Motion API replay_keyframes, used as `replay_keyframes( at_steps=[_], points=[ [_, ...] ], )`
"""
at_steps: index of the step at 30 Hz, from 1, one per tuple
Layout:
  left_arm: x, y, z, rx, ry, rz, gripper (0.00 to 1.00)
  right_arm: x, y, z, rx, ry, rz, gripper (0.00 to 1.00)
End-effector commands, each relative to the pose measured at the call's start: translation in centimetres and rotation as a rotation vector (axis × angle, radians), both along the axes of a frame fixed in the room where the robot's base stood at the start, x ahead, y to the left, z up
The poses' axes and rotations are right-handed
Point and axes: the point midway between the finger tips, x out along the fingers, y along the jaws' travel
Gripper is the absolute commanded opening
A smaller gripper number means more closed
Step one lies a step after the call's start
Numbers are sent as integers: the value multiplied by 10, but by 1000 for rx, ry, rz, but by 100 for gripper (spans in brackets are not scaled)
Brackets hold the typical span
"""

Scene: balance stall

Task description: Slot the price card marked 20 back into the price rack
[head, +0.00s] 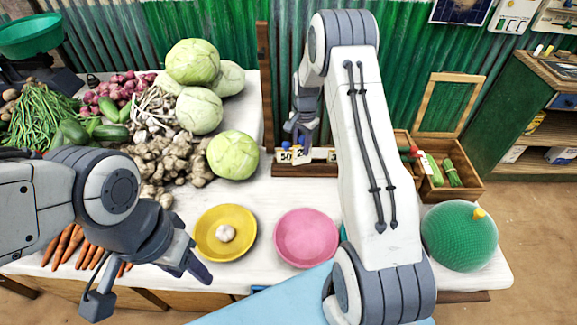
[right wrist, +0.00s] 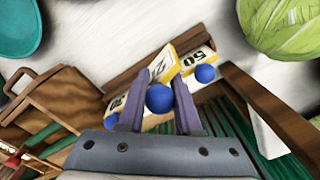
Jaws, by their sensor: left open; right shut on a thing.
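My right gripper (head: 299,135) is over the wooden price rack (head: 305,170) at the back of the table. In the right wrist view the gripper (right wrist: 157,90) is shut on the blue knob of a yellow-edged white price card (right wrist: 160,66). A "2" shows on this card; the rest is hidden by the knob and fingers. The card sits at an angle to the neighbouring 50 card (right wrist: 196,60), close beside it. I cannot tell whether its lower edge is in a slot. Another card (right wrist: 117,101) is partly hidden behind a finger. My left gripper (head: 150,282) is open and empty at the front left.
A yellow bowl (head: 207,252) with a garlic bulb and a pink bowl (head: 305,240) stand at the front. Cabbages (head: 233,156) and other vegetables fill the left. A wooden post (right wrist: 275,110) rises close to the rack. A wooden crate (head: 458,194) and a green round thing (head: 460,240) are at the right.

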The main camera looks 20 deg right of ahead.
Motion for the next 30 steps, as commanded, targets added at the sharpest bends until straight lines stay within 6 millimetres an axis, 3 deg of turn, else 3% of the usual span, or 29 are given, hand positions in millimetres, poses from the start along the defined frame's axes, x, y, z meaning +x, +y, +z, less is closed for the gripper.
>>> replay_keyframes(
  at_steps=[3,6,15,29,30],
  points=[
    [0,0,-1,0,0,0,50,13,-29,1,-5,0,-171,0],
    [0,0,-9,0,0,0,50,19,-45,-18,-8,5,-268,0],
    [0,0,-20,0,0,0,50,21,-51,-57,-11,3,-308,0],
    [0,0,-20,0,0,0,50,21,-50,-57,-11,1,-307,0],
    [0,0,-20,0,0,0,50,21,-50,-57,-10,1,-307,44]
  ],
)
